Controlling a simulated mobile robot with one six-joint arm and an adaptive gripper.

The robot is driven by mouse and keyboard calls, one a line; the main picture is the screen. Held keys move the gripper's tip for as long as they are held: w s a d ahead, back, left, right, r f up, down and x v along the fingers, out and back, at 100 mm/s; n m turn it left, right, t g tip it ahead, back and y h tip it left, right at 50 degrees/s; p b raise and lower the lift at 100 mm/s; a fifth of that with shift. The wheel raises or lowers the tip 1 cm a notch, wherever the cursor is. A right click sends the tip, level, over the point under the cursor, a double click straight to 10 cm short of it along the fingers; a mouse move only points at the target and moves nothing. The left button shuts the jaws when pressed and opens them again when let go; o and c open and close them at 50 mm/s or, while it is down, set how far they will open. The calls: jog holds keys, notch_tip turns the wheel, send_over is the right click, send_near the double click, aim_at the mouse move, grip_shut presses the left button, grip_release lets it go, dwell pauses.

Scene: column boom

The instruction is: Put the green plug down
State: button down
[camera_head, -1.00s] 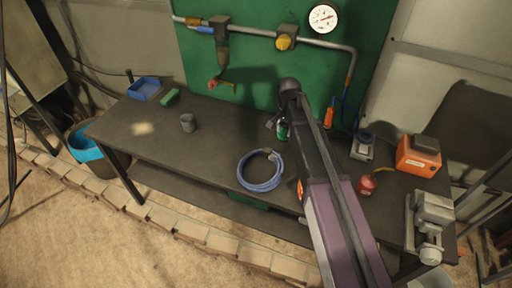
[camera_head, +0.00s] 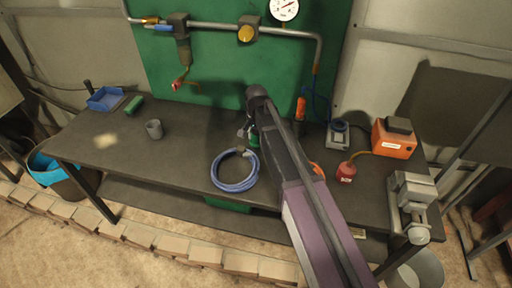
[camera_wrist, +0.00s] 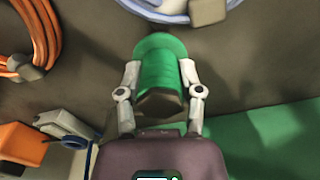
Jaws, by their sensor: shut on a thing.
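The green plug (camera_wrist: 162,62) is between the two fingers of my gripper (camera_wrist: 160,78) in the wrist view. The fingers are shut on its sides. In the head view a small part of the green plug (camera_head: 254,141) shows beside my arm, over the dark workbench (camera_head: 190,160). My arm hides the rest of it. I cannot tell whether the plug touches the bench top.
A coiled blue cable (camera_head: 235,169) lies close in front of the gripper. An orange coil (camera_wrist: 35,35) shows in the wrist view. A grey cup (camera_head: 154,129), red can (camera_head: 346,172), orange case (camera_head: 393,139) and vise (camera_head: 411,197) stand around. The bench's left-middle is clear.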

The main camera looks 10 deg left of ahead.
aim_at(256, 144)
dwell(0.4)
jog(key=shift+f+b, duration=1.9)
jog(key=shift+f, duration=0.15)
jog(key=shift+c, duration=1.3)
grip_release()
jog(key=shift+r, duration=0.2)
notch_tip(256, 144, up, 12)
jog(key=p, duration=1.2)
jog(key=shift+d, duration=0.15)
